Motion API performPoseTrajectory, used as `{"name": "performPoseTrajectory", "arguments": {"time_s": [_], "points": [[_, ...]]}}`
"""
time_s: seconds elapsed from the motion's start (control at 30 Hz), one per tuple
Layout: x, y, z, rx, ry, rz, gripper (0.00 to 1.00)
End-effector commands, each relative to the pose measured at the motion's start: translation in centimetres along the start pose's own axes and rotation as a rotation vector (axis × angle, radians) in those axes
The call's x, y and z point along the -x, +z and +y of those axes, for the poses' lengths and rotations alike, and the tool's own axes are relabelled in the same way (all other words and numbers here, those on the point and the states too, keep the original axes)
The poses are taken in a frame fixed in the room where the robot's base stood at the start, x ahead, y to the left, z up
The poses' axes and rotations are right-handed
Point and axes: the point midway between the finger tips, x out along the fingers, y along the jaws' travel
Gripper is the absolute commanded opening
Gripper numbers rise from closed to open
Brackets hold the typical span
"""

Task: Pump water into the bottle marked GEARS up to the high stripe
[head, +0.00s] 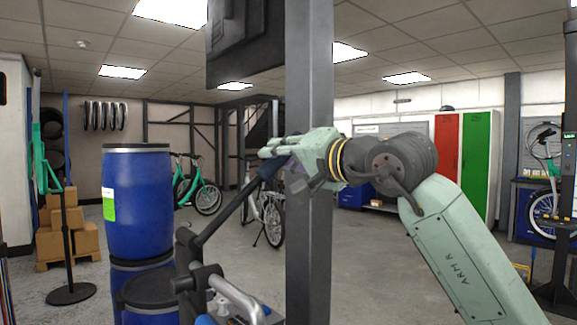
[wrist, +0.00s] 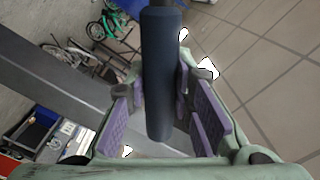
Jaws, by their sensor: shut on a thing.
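My gripper (head: 276,158) is shut on the dark blue grip (wrist: 160,75) at the upper end of a dark lever, and the grip stands between the purple finger pads in the wrist view. The lever (head: 228,213) slopes down to the left to a dark jointed pump body (head: 187,262). A grey curved pipe (head: 240,297) is at the pump's lower right. I see no bottle marked GEARS, no stripe and no water. The bottom edge of the head view cuts off what is below the pipe.
A grey post (head: 308,235) stands close beside my gripper. Blue barrels (head: 137,215) are at the left, the upper one with a green label. A dark stand (head: 70,293) is farther left. Bikes (head: 205,198) and lockers (head: 475,160) are behind. Open floor lies beyond.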

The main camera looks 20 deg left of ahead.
Motion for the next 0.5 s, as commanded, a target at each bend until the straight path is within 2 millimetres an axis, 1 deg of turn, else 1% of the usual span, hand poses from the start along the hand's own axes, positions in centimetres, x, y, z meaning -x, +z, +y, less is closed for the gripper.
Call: {"name": "performPoseTrajectory", "arguments": {"time_s": [0.03,0.2,0.5], "points": [[0.1,-0.2,-0.8,0.024,-0.004,0.003,0.00],[0.1,-0.1,-1.7,0.070,-0.005,0.004,0.00],[0.1,0.0,-2.1,0.089,-0.006,0.004,0.00]]}}
